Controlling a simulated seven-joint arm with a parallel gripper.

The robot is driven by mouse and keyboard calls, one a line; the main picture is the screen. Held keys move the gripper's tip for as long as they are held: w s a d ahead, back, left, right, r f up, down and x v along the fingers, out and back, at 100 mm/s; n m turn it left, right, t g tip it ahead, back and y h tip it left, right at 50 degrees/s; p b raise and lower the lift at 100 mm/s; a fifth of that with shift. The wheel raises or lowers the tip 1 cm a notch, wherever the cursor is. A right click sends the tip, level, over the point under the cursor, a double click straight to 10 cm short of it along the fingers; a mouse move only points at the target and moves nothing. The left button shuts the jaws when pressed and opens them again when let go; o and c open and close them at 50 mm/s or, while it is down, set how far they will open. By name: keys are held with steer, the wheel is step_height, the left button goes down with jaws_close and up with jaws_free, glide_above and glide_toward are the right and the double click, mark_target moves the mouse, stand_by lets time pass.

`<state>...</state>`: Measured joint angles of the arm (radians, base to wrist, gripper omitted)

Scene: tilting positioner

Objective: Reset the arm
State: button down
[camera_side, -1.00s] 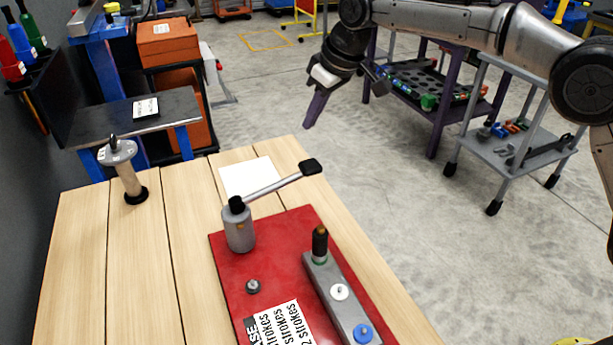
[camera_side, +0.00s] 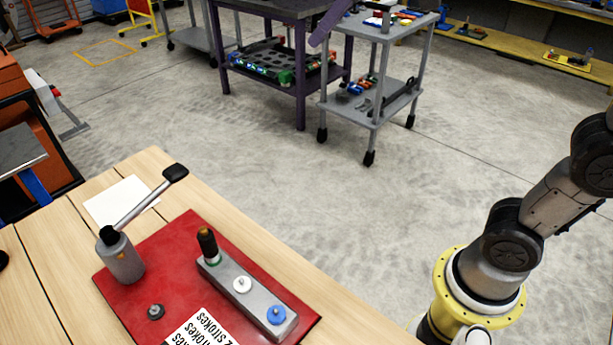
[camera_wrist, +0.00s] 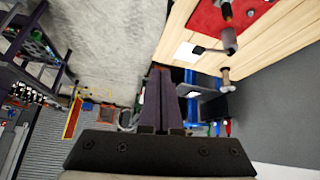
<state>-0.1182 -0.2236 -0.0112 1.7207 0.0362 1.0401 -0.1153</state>
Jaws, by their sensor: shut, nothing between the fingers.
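My gripper (camera_wrist: 160,70) shows in the wrist view with its two dark purple fingers together, nothing between them. It is in free air, away from the bench. In the side view only purple fingers (camera_side: 325,24) show at the top edge, in front of the grey cart; the rest of the gripper is out of the picture. My arm's yellow base stands at the lower right of the side view. The red plate (camera_side: 185,235) on the wooden bench carries a grey pump with a lever (camera_side: 145,205) raised toward the right, and a grey bar (camera_side: 257,298) with knobs.
The wooden bench (camera_side: 265,262) fills the lower left. A white sheet (camera_side: 115,200) lies on it behind the pump. A purple-legged table (camera_side: 301,95) and a grey cart (camera_side: 375,110) stand behind. The concrete floor between them and the bench is clear.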

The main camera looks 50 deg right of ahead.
steer(key=s+d+f+m, duration=0.1)
steer(key=s+d+f, duration=0.1)
steer(key=s+f, duration=0.6)
steer(key=s+d+f+m+g+h, duration=0.1)
steer(key=s+d+f, duration=0.2)
steer(key=s+f, duration=0.6)
steer(key=shift+s+m, duration=0.3)
steer(key=shift+s, duration=0.75)
